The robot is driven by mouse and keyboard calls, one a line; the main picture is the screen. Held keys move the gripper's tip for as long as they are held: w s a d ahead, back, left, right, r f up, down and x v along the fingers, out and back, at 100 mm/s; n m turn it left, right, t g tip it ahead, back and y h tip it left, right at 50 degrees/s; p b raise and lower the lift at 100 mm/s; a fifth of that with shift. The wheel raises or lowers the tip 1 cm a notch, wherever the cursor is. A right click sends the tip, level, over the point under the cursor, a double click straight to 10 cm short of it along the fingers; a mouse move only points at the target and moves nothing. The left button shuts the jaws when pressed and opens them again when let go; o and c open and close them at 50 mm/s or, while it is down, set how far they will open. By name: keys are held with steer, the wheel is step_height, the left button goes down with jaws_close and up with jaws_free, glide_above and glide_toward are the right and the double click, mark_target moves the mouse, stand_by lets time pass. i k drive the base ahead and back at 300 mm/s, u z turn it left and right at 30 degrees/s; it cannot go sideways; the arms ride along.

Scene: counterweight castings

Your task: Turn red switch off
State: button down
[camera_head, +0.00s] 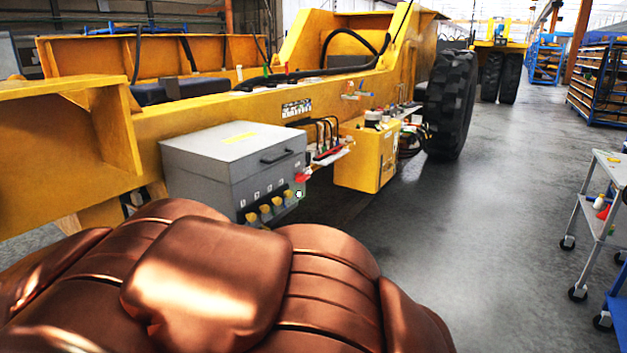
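A small red switch (303,174) sits at the right front edge of a grey metal box (215,165). The box is mounted on the side of a yellow vehicle frame. The switch is too small in this view to tell its position. A row of several yellow knobs (265,209) runs along the box's lower front face. A small round white spot with a green edge (299,194) shows just below the red switch. My gripper is not in view.
A yellow tank (365,155) and cables are right of the box, before a large black tyre (452,103). A wheeled cart (603,200) stands at the right edge. The grey floor between is clear. A copper-coloured rounded shape blocks the lower left view.

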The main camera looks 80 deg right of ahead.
mark_target(300, 178)
steer(key=z, duration=2.8)
steer(key=k, duration=0.3)
steer(key=z, duration=0.55)
steer(key=i, duration=0.7)
steer(key=u, duration=0.85)
steer(key=i, duration=0.75)
steer(key=u, duration=0.1)
